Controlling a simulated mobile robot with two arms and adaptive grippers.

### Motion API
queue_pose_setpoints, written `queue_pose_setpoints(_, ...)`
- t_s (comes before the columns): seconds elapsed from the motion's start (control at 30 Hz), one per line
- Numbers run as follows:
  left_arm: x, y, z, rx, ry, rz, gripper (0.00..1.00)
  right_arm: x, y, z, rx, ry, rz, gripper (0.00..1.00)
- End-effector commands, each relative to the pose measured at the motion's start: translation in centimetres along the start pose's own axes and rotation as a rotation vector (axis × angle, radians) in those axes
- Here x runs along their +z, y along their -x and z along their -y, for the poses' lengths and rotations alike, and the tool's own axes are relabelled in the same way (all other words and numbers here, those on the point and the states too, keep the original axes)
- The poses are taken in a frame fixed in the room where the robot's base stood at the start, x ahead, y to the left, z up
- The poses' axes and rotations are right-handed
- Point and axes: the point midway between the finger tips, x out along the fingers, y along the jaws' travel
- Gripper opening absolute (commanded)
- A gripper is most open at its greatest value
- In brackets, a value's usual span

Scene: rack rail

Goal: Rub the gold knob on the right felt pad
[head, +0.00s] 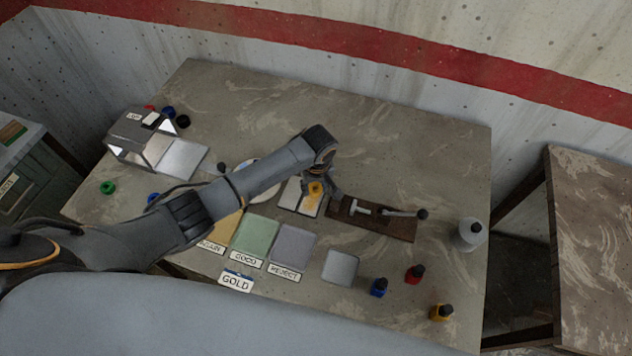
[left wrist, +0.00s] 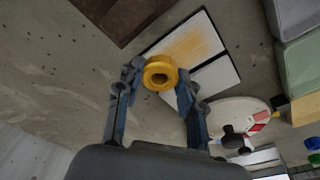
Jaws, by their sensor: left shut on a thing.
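My left gripper (head: 318,184) is shut on the gold knob (head: 315,189), a yellow ring with a dark central hole. In the left wrist view the knob (left wrist: 160,73) sits between the two fingertips. Beneath it lies a white, dark-edged board with two felt pads. The right felt pad (head: 310,206) bears a yellow-gold smear, also plain in the left wrist view (left wrist: 196,44). The left felt pad (head: 290,193) looks clean white. The knob overlaps the smeared pad's edge in the wrist view; I cannot tell whether it touches. My right gripper is not in view.
A round white dish is partly hidden behind my arm. Coloured mats, including a green one (head: 257,236), lie in front. Small bottles (head: 414,274) stand front right. The table's back right is clear.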

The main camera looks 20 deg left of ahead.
Motion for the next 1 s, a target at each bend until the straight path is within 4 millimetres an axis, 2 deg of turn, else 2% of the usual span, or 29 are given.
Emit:
queue_pose_setpoints(0.1,0.5,0.1,0.4,-0.003,0.0,0.002,0.0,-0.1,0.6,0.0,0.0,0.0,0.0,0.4)
queue_pose_setpoints(1.0,3.0,0.2,2.1,-0.006,-0.001,0.005,0.0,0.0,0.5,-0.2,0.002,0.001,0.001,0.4)
